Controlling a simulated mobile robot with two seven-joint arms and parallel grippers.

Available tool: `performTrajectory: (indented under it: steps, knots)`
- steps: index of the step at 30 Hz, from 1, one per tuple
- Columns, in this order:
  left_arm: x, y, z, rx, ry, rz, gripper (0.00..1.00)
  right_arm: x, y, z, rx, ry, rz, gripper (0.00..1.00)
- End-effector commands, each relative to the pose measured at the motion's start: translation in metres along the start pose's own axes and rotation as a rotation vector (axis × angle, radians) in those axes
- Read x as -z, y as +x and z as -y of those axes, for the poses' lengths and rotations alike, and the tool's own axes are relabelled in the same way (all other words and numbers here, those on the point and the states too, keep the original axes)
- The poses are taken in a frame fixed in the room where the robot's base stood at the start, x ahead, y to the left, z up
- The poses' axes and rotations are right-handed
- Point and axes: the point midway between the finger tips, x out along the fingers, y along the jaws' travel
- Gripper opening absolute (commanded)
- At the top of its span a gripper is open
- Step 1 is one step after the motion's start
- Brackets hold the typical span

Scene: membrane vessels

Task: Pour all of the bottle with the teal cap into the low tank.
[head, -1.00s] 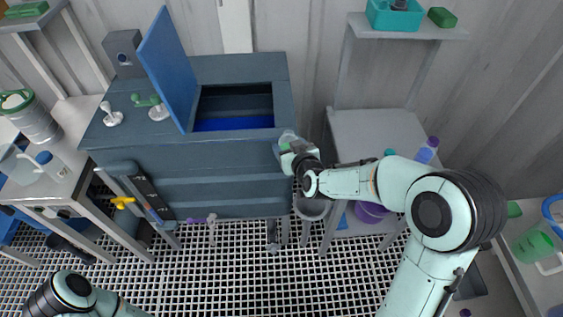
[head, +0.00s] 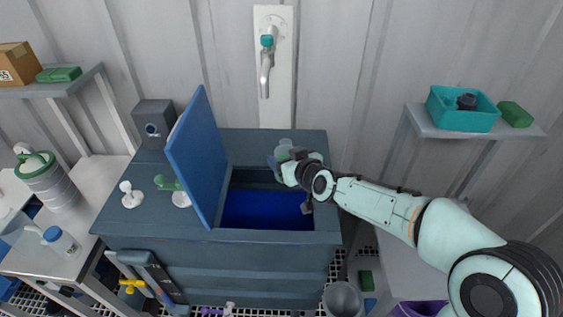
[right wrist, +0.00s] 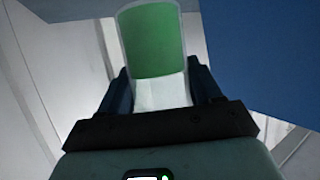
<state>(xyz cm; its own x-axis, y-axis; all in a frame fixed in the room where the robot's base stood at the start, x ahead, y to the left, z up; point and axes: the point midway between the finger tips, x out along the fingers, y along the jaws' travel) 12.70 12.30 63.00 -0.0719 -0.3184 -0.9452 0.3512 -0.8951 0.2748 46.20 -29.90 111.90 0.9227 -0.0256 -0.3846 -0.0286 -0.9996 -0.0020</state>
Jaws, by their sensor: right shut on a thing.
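The tank (head: 225,261) is a dark blue-grey box with its blue lid (head: 196,160) standing open. Deep blue shows inside its opening (head: 265,211). My right gripper (head: 284,160) is over the back right part of the tank, shut on a clear vessel (head: 285,145). In the right wrist view the vessel (right wrist: 152,45) has a wide green part above a pale lower part between the fingers (right wrist: 160,95). No teal cap shows on it. I cannot tell whether the green is liquid or a label. My left gripper is out of view.
White and green handles (head: 178,192) stand on the tank top left of the lid. A blue-capped bottle (head: 62,243) is on the left table. A grey bucket (head: 342,299) stands front right.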

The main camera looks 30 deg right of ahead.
Motion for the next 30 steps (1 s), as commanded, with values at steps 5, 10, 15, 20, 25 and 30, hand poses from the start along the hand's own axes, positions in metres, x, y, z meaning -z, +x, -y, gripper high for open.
performTrajectory:
  steps: [5, 10, 15, 20, 25, 30]
  knots:
    - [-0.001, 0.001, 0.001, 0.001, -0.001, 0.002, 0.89, 0.0, -0.001, -0.002, -0.004, -0.014, -0.005, 0.28]
    - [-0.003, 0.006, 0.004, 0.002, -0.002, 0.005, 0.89, -0.012, 0.005, -0.004, -0.029, -0.073, -0.016, 0.28]
    - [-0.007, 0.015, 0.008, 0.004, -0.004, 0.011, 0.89, -0.027, 0.012, -0.009, -0.068, -0.168, -0.039, 0.28]
    - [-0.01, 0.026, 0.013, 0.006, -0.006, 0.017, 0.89, -0.042, 0.019, -0.015, -0.105, -0.26, -0.062, 0.28]
    - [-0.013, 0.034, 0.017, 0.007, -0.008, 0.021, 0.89, -0.053, 0.027, -0.023, -0.185, -0.454, -0.109, 0.28]
    - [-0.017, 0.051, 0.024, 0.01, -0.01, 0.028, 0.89, -0.062, 0.033, -0.033, -0.288, -0.703, -0.171, 0.28]
